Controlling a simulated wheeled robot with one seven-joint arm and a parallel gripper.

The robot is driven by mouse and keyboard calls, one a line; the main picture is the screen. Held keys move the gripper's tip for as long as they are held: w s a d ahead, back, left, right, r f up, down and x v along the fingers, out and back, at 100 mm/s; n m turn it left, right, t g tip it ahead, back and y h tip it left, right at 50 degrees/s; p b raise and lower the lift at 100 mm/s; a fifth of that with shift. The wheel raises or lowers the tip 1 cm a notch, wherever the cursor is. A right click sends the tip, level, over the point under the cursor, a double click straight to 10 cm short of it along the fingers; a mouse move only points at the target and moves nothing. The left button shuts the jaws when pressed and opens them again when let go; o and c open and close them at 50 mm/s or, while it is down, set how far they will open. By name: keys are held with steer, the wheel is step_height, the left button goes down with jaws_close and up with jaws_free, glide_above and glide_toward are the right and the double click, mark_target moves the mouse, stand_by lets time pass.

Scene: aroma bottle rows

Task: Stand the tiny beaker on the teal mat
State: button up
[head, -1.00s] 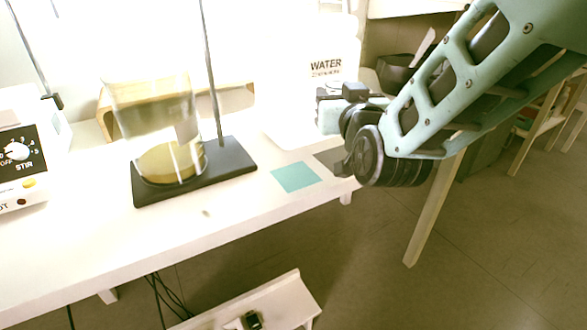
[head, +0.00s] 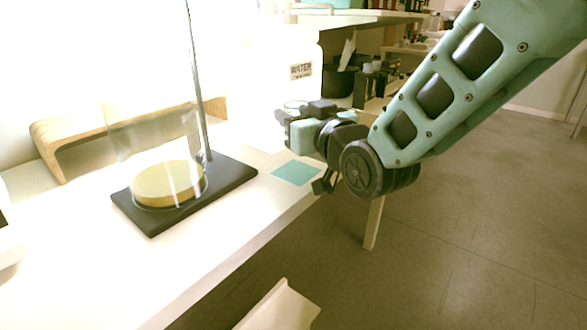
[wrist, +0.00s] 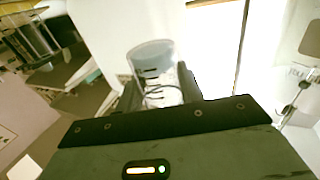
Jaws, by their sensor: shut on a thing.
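The tiny beaker (wrist: 152,62) is clear glass with dark markings. In the wrist view it sits between the two dark fingers of my gripper (wrist: 160,88), which is shut on it. In the head view my gripper (head: 284,118) is raised above the bench, behind and above the teal mat in the picture, and the beaker is hard to make out against the bright background. The teal mat (head: 296,173) is a small flat square near the bench's front edge, bare where it shows.
A large glass beaker (head: 190,150) with yellowish contents stands on a black stand base (head: 232,172) left of the mat, with an upright rod (head: 196,75). A white water container (head: 300,70) stands behind my gripper. The white bench (head: 100,260) is clear at the front.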

step_height(320, 180, down, 8)
steer(key=shift+r+b, duration=0.2)
steer(key=shift+b, duration=0.85)
steer(key=shift+f, duration=0.15)
steer(key=o, duration=1)
